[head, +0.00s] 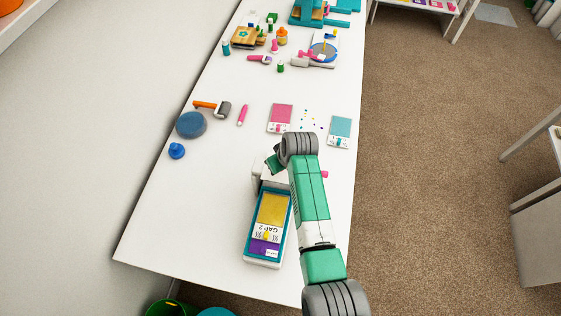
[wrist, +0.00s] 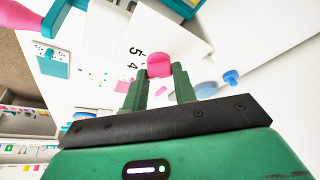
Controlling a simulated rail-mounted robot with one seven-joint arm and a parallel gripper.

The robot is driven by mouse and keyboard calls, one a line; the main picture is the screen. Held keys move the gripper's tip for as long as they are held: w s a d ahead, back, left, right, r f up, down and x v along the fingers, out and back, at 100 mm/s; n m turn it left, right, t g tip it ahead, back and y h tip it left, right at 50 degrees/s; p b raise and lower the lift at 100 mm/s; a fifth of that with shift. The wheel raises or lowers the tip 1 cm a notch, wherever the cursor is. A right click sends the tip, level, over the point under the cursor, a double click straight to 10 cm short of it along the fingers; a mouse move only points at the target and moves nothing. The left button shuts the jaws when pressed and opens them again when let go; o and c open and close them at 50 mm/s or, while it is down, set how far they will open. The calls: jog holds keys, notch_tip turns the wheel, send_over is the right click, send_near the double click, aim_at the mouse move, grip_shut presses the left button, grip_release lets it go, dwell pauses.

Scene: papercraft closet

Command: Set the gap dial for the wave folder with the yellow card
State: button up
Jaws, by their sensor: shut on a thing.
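The wave folder (head: 257,172) is a white machine, partly hidden behind my arm. In front of it a teal-edged tray (head: 248,228) holds the yellow card (head: 272,208), whose white strip reads "GAP 2". In the wrist view the pink gap dial knob (wrist: 159,65) sits between my fingers on a white face (wrist: 125,45) with printed numbers, of which 5 and 4 show. My gripper (wrist: 159,82) is shut on the knob. In the head view my gripper (head: 273,162) is at the folder's far side, mostly hidden by my wrist. The dial's pointer setting cannot be read.
A purple card (head: 263,247) lies at the tray's near end. Beyond my wrist are a pink card (head: 281,115) and a teal card (head: 340,128). A blue round pad (head: 191,124) and blue knob-like piece (head: 176,151) stand left. The table's front left is clear.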

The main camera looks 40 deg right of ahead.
dwell(0.3)
jog(key=o, duration=1)
jog(key=p+v, duration=0.1)
jog(key=v, duration=0.6)
jog(key=shift+r, duration=0.45)
jog(key=shift+s, duration=0.1)
